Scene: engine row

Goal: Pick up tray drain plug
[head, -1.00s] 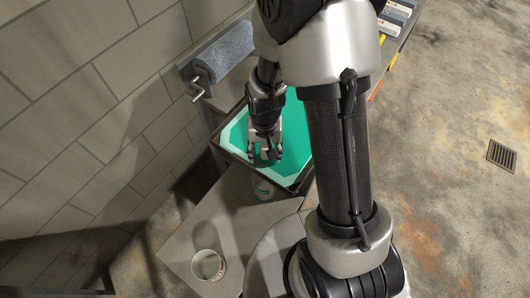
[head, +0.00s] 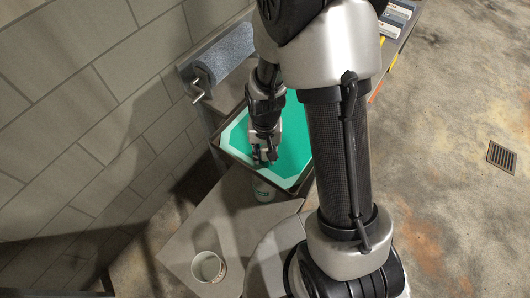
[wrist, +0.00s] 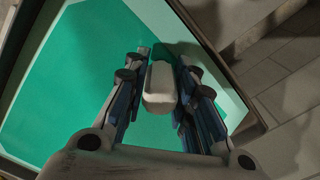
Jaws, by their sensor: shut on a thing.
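My gripper (head: 264,156) is over the near part of a tray (head: 234,152) with a green inside and a pale border. In the wrist view my gripper (wrist: 161,92) is shut on a small whitish block-shaped piece, the drain plug (wrist: 160,88), which sits between the two fingers. Green tray surface (wrist: 75,85) shows behind it. I cannot tell whether the plug is clear of the tray. In the head view the plug is too small and hidden to make out.
A white cup (head: 208,267) stands on the grey bench top (head: 190,236). A blue-grey roll (head: 224,55) hangs by the wall. A floor grate (head: 502,156) lies far right.

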